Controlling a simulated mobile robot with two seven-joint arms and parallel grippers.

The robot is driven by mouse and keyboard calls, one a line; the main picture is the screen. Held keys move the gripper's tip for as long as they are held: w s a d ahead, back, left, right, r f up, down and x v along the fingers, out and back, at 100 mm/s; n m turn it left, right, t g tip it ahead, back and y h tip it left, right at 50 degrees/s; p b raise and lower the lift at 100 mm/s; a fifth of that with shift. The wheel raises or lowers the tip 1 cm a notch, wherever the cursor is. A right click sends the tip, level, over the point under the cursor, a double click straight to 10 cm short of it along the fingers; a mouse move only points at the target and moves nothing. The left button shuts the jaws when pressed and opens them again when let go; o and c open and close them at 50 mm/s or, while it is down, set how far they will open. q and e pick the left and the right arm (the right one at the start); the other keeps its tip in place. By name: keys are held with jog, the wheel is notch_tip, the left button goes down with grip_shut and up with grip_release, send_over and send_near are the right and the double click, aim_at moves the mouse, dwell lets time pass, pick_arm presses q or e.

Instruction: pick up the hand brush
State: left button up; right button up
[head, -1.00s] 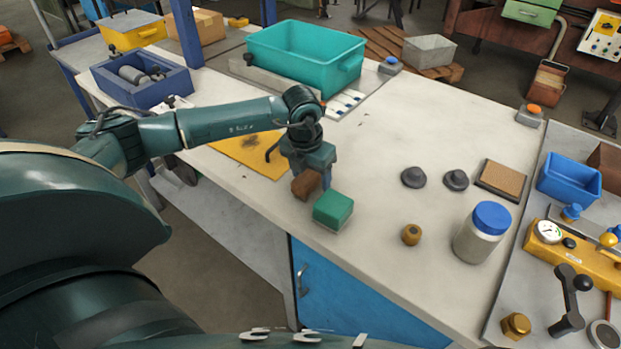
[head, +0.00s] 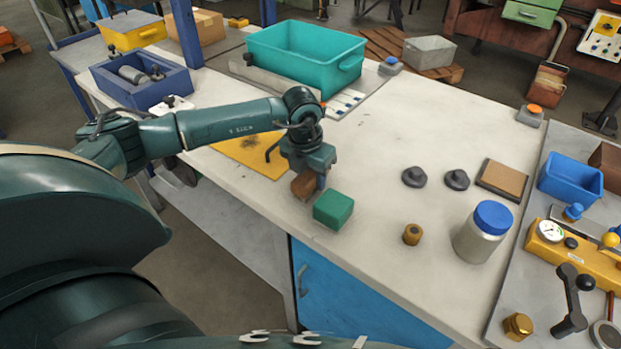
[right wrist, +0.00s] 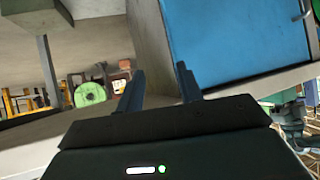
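A brown block-like thing (head: 304,185), which I take to be the hand brush, is at the front edge of the bench, just left of a green block (head: 333,209). My left gripper (head: 316,183) points down at it from above, with a blue-grey finger close against its right side. The other finger is hidden, so I cannot tell whether the gripper is shut on it. My right gripper (right wrist: 161,88) shows in the right wrist view with its two fingers apart and nothing between them, near the blue cabinet door (right wrist: 235,40).
A yellow mat (head: 252,155) lies behind the left gripper. A teal bin (head: 305,58) and a blue box (head: 140,82) stand further back. A small brass part (head: 411,234) and a blue-lidded jar (head: 483,232) stand to the right. The middle of the bench (head: 400,125) is clear.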

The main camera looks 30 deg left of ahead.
pick_arm(q)
jog(key=c, duration=0.5)
jog(key=shift+c, duration=0.2)
jog(key=shift+r+p, duration=0.4)
jog(key=shift+r, duration=0.1)
notch_tip(320, 180, up, 10)
jog(key=shift+f+b, duration=0.2)
jog(key=shift+b, duration=0.6)
